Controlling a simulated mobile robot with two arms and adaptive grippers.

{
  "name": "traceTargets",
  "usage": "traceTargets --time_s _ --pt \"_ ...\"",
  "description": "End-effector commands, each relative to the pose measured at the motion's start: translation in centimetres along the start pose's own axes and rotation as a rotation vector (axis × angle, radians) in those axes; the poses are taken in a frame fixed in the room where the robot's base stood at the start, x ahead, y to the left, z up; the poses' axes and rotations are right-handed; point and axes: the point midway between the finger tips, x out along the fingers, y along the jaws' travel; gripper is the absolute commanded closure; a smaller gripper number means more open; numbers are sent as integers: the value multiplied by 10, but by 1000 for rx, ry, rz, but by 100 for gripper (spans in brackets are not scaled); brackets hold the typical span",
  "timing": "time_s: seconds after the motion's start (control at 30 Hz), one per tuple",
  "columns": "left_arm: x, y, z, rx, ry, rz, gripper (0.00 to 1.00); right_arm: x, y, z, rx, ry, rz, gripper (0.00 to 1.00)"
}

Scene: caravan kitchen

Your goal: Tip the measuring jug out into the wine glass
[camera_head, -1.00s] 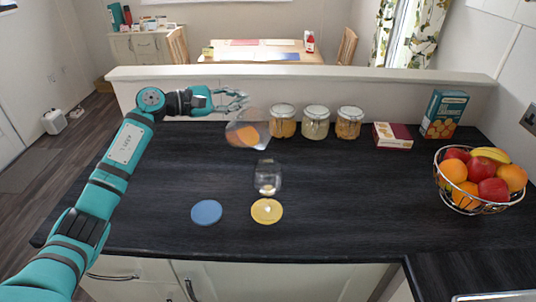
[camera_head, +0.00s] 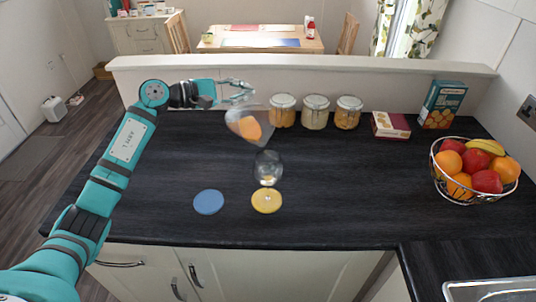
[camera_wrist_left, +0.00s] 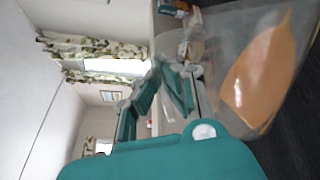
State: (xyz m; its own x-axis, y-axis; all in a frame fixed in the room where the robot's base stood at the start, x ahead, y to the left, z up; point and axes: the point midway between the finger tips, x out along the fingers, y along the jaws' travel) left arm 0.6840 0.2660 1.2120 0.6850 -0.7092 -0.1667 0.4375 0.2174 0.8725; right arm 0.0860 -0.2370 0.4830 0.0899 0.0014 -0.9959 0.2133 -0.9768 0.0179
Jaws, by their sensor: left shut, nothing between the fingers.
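The clear measuring jug (camera_head: 236,119) hangs tilted in the air over the counter, its orange liquid (camera_head: 250,128) gathered toward the lower right. My left gripper (camera_head: 243,91) is at its upper left, fingers shut; whether they touch the jug is hard to tell. In the left wrist view the jug (camera_wrist_left: 215,45) is large beside the fingers (camera_wrist_left: 165,95), with the orange liquid in it. My right gripper is out of view.
A blue coaster (camera_head: 208,202) lies left of the glass. Several lidded jars, including one (camera_head: 315,112), a flat box (camera_head: 390,126) and a tall carton (camera_head: 442,105) stand along the back ledge. A wire fruit bowl (camera_head: 476,172) is at right. The counter's middle right is clear.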

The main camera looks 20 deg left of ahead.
Motion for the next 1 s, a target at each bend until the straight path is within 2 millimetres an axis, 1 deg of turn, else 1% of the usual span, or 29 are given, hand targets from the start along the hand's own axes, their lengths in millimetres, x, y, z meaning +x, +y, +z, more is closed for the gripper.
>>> traceTargets --time_s 0.03,0.6,1.0 --pt "-1 3 3 9 0 2 100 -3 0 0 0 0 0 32" --pt "-1 8 19 115 19 2 100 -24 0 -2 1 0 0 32" --pt "-1 5 24 143 26 3 100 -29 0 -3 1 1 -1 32"
